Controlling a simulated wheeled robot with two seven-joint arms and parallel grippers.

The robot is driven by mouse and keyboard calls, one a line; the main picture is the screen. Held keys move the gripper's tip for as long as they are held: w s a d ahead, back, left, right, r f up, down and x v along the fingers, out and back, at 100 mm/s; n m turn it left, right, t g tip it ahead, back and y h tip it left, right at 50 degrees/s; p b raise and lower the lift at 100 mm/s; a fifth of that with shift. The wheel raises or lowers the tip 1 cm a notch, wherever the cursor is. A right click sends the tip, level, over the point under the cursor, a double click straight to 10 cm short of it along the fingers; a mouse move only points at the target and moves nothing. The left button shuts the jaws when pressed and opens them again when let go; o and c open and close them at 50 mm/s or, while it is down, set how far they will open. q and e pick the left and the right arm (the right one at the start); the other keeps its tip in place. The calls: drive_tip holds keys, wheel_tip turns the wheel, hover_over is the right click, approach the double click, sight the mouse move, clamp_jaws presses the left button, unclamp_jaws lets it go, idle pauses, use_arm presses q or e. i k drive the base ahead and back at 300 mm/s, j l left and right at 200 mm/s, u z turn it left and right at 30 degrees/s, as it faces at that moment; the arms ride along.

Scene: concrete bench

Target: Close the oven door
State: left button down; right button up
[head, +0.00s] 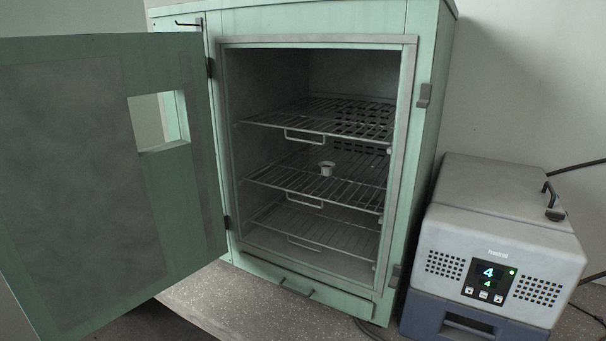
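The green oven (425,140) stands against the back wall with its front facing me. Its door (70,180) is hinged at the left side of the opening and swung wide open toward the left and toward me. The door has a small rectangular window (158,121) and a grey inner panel. Inside the oven are wire racks (325,125) with handles, and a small pale round object (327,168) sits on the middle rack. Neither of my grippers is in view.
A grey and blue device (500,235) with a lit display stands close to the oven's right side. A drawer with a handle (297,287) is below the oven opening. The speckled bench top (260,312) in front of the oven is clear. Cables run at the right.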

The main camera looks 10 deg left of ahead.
sight(95, 226)
drive_tip(key=i+j, duration=0.1)
drive_tip(key=j, duration=0.15)
drive_tip(key=i+j+z, duration=0.1)
drive_tip(key=j, duration=0.2)
drive_tip(key=i+j, duration=0.15)
drive_tip(key=j+z, duration=0.15)
drive_tip(key=j, duration=0.3)
drive_tip(key=j+z, duration=0.15)
drive_tip(key=j, duration=0.3)
drive_tip(key=k+j+z, duration=0.15)
drive_tip(key=j, duration=0.25)
drive_tip(key=j+z, duration=0.15)
drive_tip(key=j, duration=0.3)
drive_tip(key=k+j+z, duration=0.15)
drive_tip(key=j, duration=0.25)
drive_tip(key=k+j+z, duration=0.1)
drive_tip(key=j, duration=0.3)
drive_tip(key=j+z, duration=0.25)
drive_tip(key=j, duration=0.4)
drive_tip(key=j+z, duration=0.2)
drive_tip(key=j, duration=0.4)
drive_tip(key=k+j+z, duration=0.25)
drive_tip(key=j, duration=0.35)
drive_tip(key=i+j, duration=0.05)
